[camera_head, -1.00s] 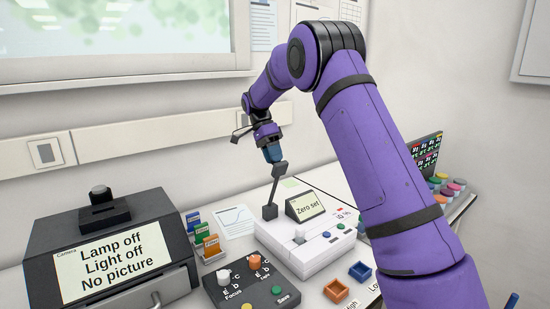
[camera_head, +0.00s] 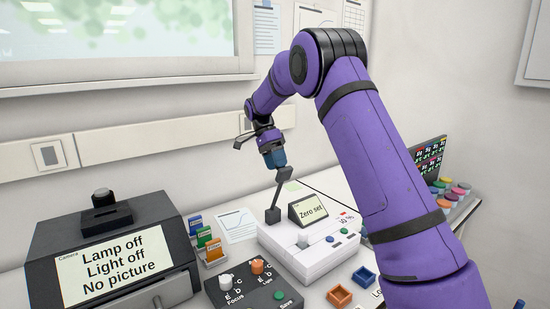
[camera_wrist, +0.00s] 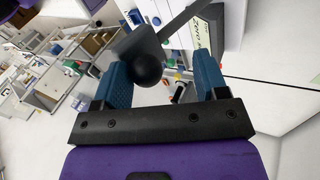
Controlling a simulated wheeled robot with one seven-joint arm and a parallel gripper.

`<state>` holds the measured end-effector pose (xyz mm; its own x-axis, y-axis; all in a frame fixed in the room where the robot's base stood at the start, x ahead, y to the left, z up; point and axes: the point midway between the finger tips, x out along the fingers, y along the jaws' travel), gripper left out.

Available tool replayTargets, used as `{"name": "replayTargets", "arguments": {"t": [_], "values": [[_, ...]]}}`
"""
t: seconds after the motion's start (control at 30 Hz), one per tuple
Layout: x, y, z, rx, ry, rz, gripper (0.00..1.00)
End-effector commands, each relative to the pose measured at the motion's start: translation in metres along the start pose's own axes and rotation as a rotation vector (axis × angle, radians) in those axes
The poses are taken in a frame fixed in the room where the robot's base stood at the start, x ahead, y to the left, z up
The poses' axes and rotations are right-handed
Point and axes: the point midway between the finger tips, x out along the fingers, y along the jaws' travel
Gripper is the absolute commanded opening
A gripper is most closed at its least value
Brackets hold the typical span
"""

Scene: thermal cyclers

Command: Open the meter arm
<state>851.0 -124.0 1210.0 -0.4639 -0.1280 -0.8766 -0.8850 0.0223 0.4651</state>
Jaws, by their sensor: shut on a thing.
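The meter arm (camera_head: 278,192) is a dark grey lever rising from a block on the white meter (camera_head: 300,250). It stands up steeply, leaning slightly right, with a wider head on top. My gripper (camera_head: 277,167) reaches down from above and is shut on the meter arm's head. In the wrist view, the blue fingertips of my gripper (camera_wrist: 163,75) stand either side of the grey head and its round black knob (camera_wrist: 143,68). The knob appears close to the left finger; exact contact is hard to see. A "Zero set" sign (camera_head: 312,209) stands right of the lever.
A dark camera box (camera_head: 140,222) is at left. A control panel with knobs (camera_head: 252,288) sits in front of the meter. Colour cards (camera_head: 207,240) stand left of the meter. The wall is close behind.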

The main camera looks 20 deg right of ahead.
Motion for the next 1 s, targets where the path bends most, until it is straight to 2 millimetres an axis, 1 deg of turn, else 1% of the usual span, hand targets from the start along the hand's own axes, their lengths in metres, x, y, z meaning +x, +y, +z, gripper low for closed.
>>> {"name": "replayTargets", "arguments": {"t": [0.03,0.17,0.4,0.6,0.8,1.0], "values": [[-0.001,-0.002,0.005,-0.006,-0.003,-0.001,0.60],[-0.015,-0.002,0.004,-0.005,-0.001,-0.002,0.60],[-0.061,-0.001,0.001,-0.002,-0.001,-0.003,0.60],[-0.090,-0.001,-0.001,-0.001,-0.001,-0.003,0.60],[-0.104,0.000,-0.001,-0.001,-0.001,0.000,0.60],[-0.107,0.001,-0.001,0.000,-0.001,0.000,0.60]]}}
